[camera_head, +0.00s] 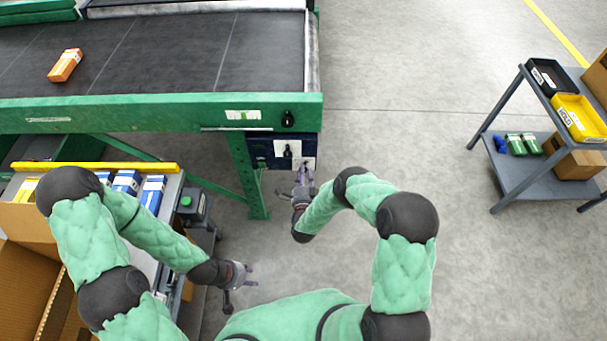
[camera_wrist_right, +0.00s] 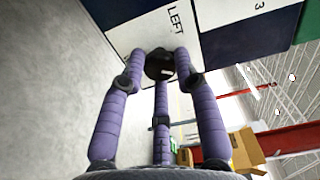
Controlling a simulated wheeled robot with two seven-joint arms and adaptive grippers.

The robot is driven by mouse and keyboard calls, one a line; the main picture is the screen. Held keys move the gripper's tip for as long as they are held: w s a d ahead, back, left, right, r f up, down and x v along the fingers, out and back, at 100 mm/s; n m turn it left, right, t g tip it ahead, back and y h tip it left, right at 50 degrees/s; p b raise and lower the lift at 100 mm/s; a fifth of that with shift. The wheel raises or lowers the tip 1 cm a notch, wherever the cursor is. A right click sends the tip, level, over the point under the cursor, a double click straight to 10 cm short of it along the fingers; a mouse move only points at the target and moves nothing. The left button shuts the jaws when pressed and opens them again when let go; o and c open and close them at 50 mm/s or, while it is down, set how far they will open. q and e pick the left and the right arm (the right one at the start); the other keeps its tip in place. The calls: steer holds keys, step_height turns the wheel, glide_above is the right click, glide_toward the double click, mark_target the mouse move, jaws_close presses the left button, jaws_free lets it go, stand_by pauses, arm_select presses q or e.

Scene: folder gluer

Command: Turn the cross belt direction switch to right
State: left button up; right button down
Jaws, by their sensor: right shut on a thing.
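The cross belt direction switch shows in the right wrist view as a black round knob (camera_wrist_right: 159,64) on a white plate. The word LEFT is printed on the plate above it. My right gripper (camera_wrist_right: 161,58) has its purple fingers around the knob and is shut on it. My left gripper (camera_head: 250,275) is open and empty over the floor, away from the panel.
The green conveyor frame (camera_head: 160,112) runs above the panel, with an orange box (camera_head: 65,65) on its dark belt. Other black knobs sit on the frame (camera_head: 288,119) and panel (camera_head: 288,151). A grey cart (camera_head: 535,180) stands at right. The floor between is clear.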

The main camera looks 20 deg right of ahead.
steer(key=shift+w+d+r+m, duration=0.1)
steer(key=shift+d+m, duration=0.05)
steer(key=shift+m, duration=0.4)
steer(key=shift+w+d+r+m, duration=0.1)
steer(key=shift+m, duration=0.45)
steer(key=c, duration=0.9)
jaws_free()
steer(key=shift+s+d, duration=0.1)
steer(key=shift+c, duration=0.2)
steer(key=shift+f, duration=0.15)
steer(key=shift+s, duration=0.1)
steer(key=shift+s+a, duration=0.1)
steer(key=shift+a, duration=0.1)
steer(key=v, duration=1.1)
steer(key=shift+s, duration=0.35)
